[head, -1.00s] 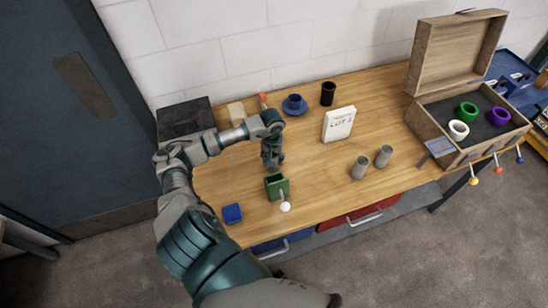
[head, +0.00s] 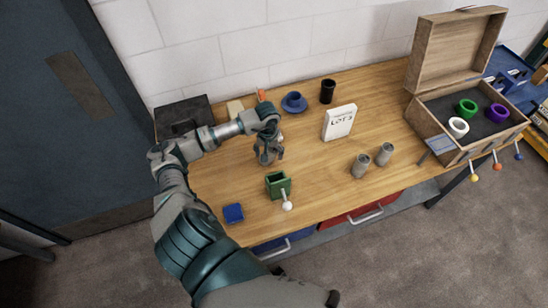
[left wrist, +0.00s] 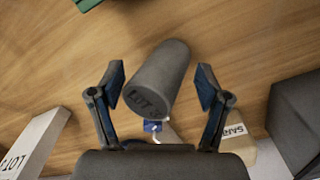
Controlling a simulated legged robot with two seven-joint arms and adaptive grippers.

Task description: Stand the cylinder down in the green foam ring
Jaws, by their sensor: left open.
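My left gripper (head: 268,158) is open above the table, left of the white card. In the left wrist view, a grey cylinder (left wrist: 158,78) with dark "LOT" lettering lies between the spread fingers, with gaps on both sides. In the head view the gripper mostly hides this cylinder, and I cannot tell whether it touches the table. The green foam ring (head: 467,108) is in the open wooden case at the right, beside a purple ring (head: 498,115) and a white ring (head: 458,128). My right gripper is not in view.
A white lot card (head: 340,122), blue cup and saucer (head: 294,102), and black cup (head: 327,91) are behind. A green holder (head: 278,184) and blue block (head: 233,213) are in front. The wooden case (head: 445,153) stands at right.

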